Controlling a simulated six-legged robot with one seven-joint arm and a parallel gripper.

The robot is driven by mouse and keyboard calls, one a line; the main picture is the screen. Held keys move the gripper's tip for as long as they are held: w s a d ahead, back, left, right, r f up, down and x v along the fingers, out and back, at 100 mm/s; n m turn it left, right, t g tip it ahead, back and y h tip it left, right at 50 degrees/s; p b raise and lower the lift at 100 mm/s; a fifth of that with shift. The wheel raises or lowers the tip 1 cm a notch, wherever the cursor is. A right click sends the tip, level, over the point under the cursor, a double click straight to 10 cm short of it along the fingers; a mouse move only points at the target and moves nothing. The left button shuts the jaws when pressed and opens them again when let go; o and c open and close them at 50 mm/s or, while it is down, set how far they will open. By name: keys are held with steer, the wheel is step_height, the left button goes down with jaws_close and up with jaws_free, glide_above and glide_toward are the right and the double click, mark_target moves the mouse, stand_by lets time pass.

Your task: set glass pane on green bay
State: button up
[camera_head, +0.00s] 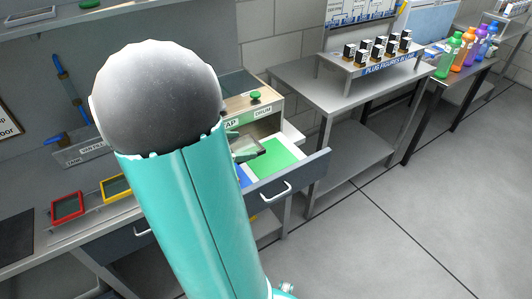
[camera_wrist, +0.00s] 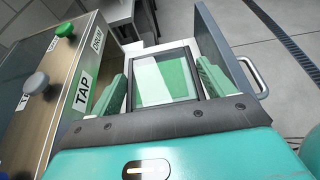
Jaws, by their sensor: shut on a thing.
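The glass pane, clear with a dark square frame (camera_wrist: 153,104), is between the two green fingers of my gripper (camera_wrist: 163,80) in the wrist view. My gripper is shut on it. The green bay shows through the glass in the wrist view. In the head view the green bay (camera_head: 277,162) is a bright green floor section of an open drawer. The pane (camera_head: 252,148) and a fingertip show just left of the green bay, over the drawer. My arm hides the rest of the gripper. I cannot tell the height of the pane above the bay.
The open grey drawer has a front wall with a handle (camera_head: 276,192) and a blue section (camera_head: 244,177) beside the green. A cabinet with TAP and DRUM labels (camera_wrist: 83,92) stands close at left in the wrist view. Red (camera_head: 67,207) and yellow frames stand on the bench.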

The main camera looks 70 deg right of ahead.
steer(key=x, duration=0.4)
steer(key=w+d+x, duration=0.1)
steer(key=x, duration=0.1)
steer(key=shift+d+f, duration=0.15)
steer(key=shift+f, duration=0.05)
glide_above(265, 159)
step_height(265, 159, down, 6)
steer(key=shift+f, duration=1.55)
steer(key=o, duration=1)
steer(key=shift+o, duration=0.2)
steer(key=v, duration=1.2)
steer(key=shift+w, duration=0.1)
